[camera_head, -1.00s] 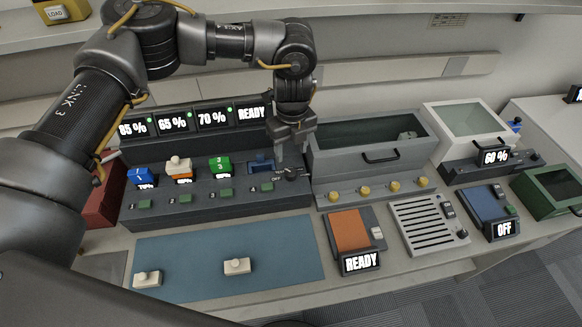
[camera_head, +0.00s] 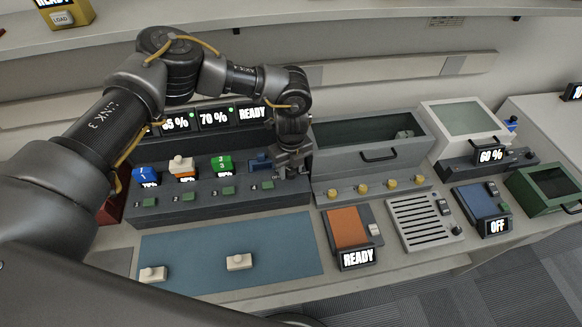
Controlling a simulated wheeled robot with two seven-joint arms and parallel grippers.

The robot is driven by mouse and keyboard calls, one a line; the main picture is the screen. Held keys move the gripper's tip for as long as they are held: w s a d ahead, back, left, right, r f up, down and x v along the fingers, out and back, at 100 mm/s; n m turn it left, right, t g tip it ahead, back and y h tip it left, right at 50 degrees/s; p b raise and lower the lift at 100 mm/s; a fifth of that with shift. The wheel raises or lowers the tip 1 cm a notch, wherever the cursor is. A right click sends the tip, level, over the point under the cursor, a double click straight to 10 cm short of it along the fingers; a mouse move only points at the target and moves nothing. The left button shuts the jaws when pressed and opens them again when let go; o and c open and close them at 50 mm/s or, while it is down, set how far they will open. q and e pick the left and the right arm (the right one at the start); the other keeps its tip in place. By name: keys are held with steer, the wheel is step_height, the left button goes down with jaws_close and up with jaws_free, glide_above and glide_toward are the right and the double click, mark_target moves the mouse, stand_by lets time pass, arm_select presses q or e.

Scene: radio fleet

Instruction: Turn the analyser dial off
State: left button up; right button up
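The analyser dial sits at the right end of the dark charging rack (camera_head: 225,200), under a display (camera_head: 252,113) reading READY. My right gripper is not in view.
Blue (camera_head: 146,174), orange and white (camera_head: 181,168) and green (camera_head: 221,165) units stand in the rack left of my gripper. A grey open bin (camera_head: 370,160) stands close on the right. The blue mat (camera_head: 200,255) in front holds two pale blocks and is mostly clear.

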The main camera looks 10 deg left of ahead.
arm_select(q)
steer(key=c, duration=0.6)
steer(key=shift+c, duration=0.2)
steer(key=shift+n, duration=1)
steer(key=shift+n+p, duration=0.6)
steer(key=shift+n, duration=0.6)
steer(key=shift+n+p, duration=1.1)
steer(key=shift+n, duration=1.1)
steer(key=o, duration=1)
steer(key=shift+c, duration=0.2)
